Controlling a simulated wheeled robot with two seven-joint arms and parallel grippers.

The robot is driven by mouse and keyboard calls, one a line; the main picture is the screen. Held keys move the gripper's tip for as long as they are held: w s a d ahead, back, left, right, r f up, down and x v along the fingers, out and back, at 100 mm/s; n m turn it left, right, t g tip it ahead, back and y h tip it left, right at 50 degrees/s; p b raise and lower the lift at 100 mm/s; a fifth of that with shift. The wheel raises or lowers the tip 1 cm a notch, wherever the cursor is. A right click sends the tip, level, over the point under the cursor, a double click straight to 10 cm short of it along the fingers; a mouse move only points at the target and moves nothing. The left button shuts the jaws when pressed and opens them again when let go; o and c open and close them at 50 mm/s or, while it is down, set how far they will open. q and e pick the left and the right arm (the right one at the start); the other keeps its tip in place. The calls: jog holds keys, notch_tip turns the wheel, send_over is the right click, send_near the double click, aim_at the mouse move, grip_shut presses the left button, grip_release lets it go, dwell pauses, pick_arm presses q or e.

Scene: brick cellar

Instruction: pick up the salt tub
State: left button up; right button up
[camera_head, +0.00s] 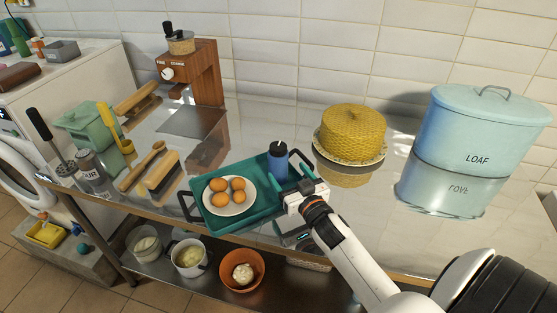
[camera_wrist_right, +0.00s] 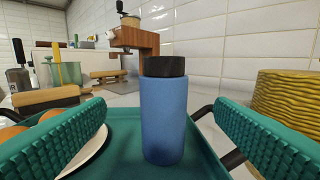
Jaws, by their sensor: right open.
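A blue cylindrical tub with a black lid, which I take as the salt tub (camera_head: 277,163), stands upright on the right part of a teal tray; no label shows. It also shows in the middle of the right wrist view (camera_wrist_right: 163,115). My right gripper (camera_head: 288,177) is open at the tray's right side. In the right wrist view its green ribbed fingers (camera_wrist_right: 161,112) are spread left and right of the tub, with visible gaps on both sides. My left gripper is not in view.
The teal tray (camera_head: 217,222) also holds a plate of eggs (camera_head: 230,196) left of the tub. A yellow woven cake cover (camera_head: 352,132) stands behind to the right. Brushes (camera_head: 161,172) lie left of the tray. A blue LOAF bin (camera_head: 470,135) stands at the right.

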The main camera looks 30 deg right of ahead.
aim_at(281, 164)
jog(key=w, duration=0.4)
jog(key=shift+d+r, duration=0.15)
jog(key=shift+d, duration=0.05)
jog(key=shift+w+d+p, duration=0.2)
jog(key=shift+w+p, duration=0.15)
jog(key=shift+w, duration=0.15)
jog(key=w, duration=0.3)
jog(key=w+d+f, duration=0.1)
jog(key=shift+w+p, duration=0.15)
jog(key=shift+p, duration=0.2)
jog(key=shift+w, duration=0.2)
jog(key=shift+s, duration=0.1)
jog(key=shift+c, duration=0.7)
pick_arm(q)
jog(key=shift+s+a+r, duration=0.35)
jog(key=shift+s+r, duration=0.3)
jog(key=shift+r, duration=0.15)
pick_arm(e)
jog(key=c, duration=1)
jog(key=shift+r, duration=0.1)
